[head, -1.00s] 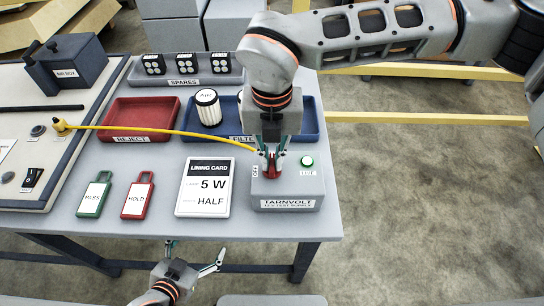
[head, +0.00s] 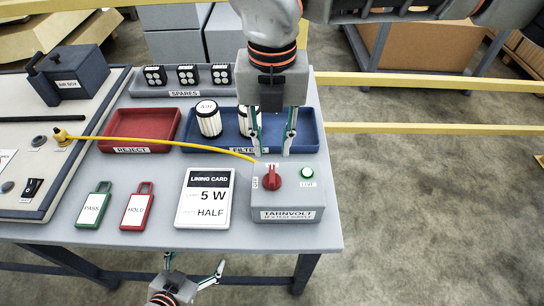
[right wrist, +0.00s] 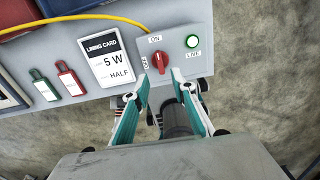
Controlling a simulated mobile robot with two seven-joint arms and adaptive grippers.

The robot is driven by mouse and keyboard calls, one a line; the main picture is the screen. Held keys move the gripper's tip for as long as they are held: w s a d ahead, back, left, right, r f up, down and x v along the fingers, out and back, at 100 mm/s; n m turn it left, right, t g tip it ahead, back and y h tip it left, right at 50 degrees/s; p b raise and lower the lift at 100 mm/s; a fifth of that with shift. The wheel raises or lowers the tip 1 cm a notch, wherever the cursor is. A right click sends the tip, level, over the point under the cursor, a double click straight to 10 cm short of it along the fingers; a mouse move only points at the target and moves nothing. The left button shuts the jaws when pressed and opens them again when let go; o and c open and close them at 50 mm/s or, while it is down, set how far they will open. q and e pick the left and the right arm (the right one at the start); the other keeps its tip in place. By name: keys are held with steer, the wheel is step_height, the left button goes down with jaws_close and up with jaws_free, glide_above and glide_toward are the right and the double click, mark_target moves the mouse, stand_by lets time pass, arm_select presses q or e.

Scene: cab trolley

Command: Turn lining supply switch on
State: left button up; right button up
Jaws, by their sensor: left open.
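The supply switch is a red knob (head: 272,177) on the grey TARNVOLT box (head: 287,214). It also shows in the right wrist view (right wrist: 159,61), standing upright towards the ON label, with OFF to its left. The green LIVE lamp (head: 307,173) beside it looks lit. My right gripper (head: 273,152) is open and empty, above and behind the knob and apart from it. Its two fingers also show in the right wrist view (right wrist: 159,79). My left gripper (head: 195,263) is open and empty in front of the table's front edge.
A lining card (head: 206,198) lies left of the box. Green PASS (head: 93,208) and red HOLD (head: 136,209) tags lie further left. A yellow cable (head: 165,142) runs to the box. Red (head: 116,128) and blue (head: 308,133) trays stand behind.

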steer(key=shift+r, duration=1.55)
